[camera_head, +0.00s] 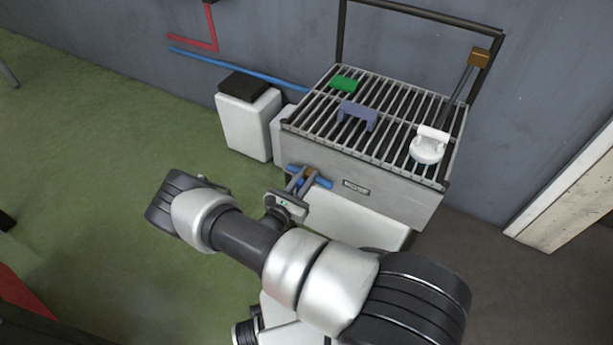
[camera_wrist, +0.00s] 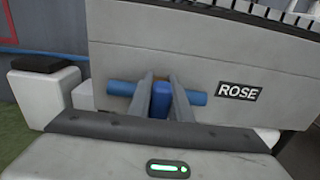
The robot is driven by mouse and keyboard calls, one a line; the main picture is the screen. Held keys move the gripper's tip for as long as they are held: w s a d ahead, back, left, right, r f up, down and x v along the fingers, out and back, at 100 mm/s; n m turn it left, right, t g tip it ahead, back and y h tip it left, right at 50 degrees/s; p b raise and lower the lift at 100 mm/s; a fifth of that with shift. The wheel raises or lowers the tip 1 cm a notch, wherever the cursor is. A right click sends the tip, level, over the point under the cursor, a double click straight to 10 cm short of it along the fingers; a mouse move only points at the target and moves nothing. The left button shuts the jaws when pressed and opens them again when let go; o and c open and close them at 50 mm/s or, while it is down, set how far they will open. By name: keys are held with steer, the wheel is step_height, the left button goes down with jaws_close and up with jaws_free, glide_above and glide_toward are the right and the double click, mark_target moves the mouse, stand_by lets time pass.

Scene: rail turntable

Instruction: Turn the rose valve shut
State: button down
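The rose valve has a blue crossbar handle (camera_wrist: 197,98) on the front of a grey box, left of a black label reading "ROSE" (camera_wrist: 238,92). The handle also shows in the head view (camera_head: 323,182), with its bar lying roughly level across the box front. My gripper (camera_wrist: 162,88) has its two grey fingers on either side of the handle's blue middle part (camera_wrist: 161,100), which fills the gap between them. My gripper also shows in the head view (camera_head: 303,176), pointing at the box front. The fingers hide part of the bar.
A slatted grate (camera_head: 390,105) tops the box, with a green piece (camera_head: 345,83), a blue-grey bracket (camera_head: 358,114) and a white round fitting (camera_head: 428,148) on it. A white bin with a dark lid (camera_head: 247,125) stands left. Green floor (camera_head: 90,150) lies open further left.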

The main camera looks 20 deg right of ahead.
steer(key=shift+m, duration=0.3)
steer(key=m, duration=0.3)
steer(key=shift+s+d+f+m+p, duration=0.1)
steer(key=shift+s+d+m+p, duration=0.15)
steer(key=shift+s+m+p, duration=0.1)
steer(key=m, duration=0.3)
steer(key=m+p, duration=0.1)
steer(key=shift+s+d+f, duration=0.2)
steer(key=shift+d, duration=0.05)
steer(key=shift+s+d+f+m+p, duration=0.1)
steer(key=shift+f+m+p, duration=0.25)
steer(key=shift+m, duration=1.25)
steer(key=shift+s+d+f+m+p, duration=0.15)
steer(key=shift+m+p, duration=0.3)
steer(key=shift+m, duration=1.1)
steer(key=shift+w+a+f+m+p, duration=0.1)
steer(key=shift+f+m+p, duration=0.3)
steer(key=shift+m, duration=1.2)
steer(key=c, duration=1.6)
jaws_free()
steer(key=shift+c, duration=0.2)
steer(key=shift+s, duration=0.1)
